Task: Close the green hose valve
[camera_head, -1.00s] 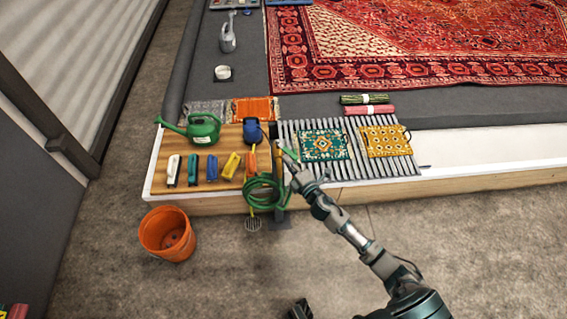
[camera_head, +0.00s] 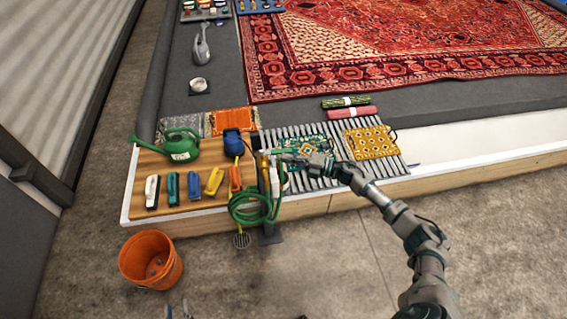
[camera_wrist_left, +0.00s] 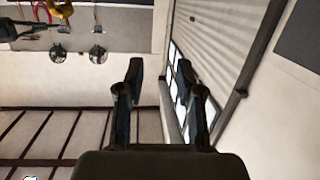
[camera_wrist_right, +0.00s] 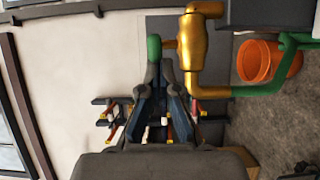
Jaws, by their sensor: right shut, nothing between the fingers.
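The valve (camera_wrist_right: 195,50) is a brass body with a green handle (camera_wrist_right: 153,48) on a short stem at its left in the right wrist view. In the head view its brass (camera_head: 263,163) shows small at the top of a dark post. A green hose (camera_wrist_right: 285,55) runs from it; its coil (camera_head: 254,207) hangs at the post. My right gripper (camera_wrist_right: 165,72) is shut and empty, its fingertips right by the green handle; whether they touch I cannot tell. It also shows in the head view (camera_head: 277,158). My left gripper (camera_wrist_left: 160,75) is open and empty, away from the valve.
An orange bucket (camera_head: 151,260) stands on the floor left of the post. A wooden board (camera_head: 150,203) holds a green watering can (camera_head: 168,146) and several brushes. A slatted rack (camera_head: 320,182) with two small rugs lies under my right arm.

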